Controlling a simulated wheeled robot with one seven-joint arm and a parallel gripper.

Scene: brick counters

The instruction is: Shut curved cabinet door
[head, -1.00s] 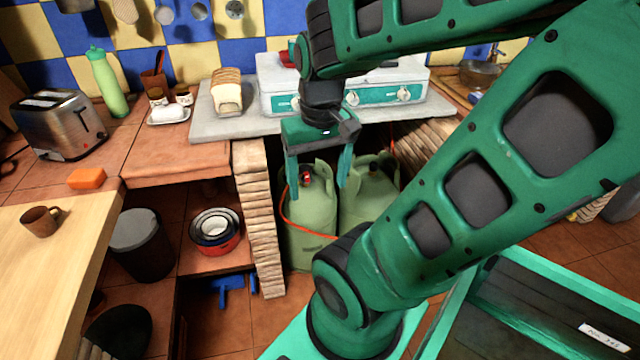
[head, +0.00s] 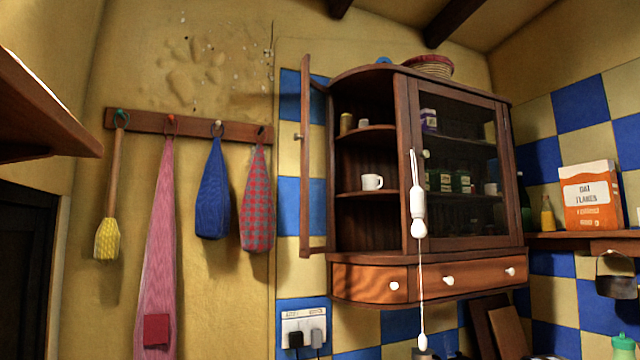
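A dark wooden wall cabinet (head: 405,84) hangs at the centre right in the head view. Its curved left door (head: 305,160) stands wide open, seen nearly edge-on, with a small knob on its left side. The open left part shows shelves with a white mug (head: 372,182) and small jars. The glazed right door (head: 460,170) looks shut, and so do the drawers (head: 450,278) below. My gripper is not in view now.
A white pull cord (head: 418,210) hangs in front of the cabinet. Cloths (head: 212,190) and a brush hang from a peg rail (head: 150,121) to the left. A shelf (head: 40,110) juts in at the far left. An oat flakes box (head: 590,195) stands at the right.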

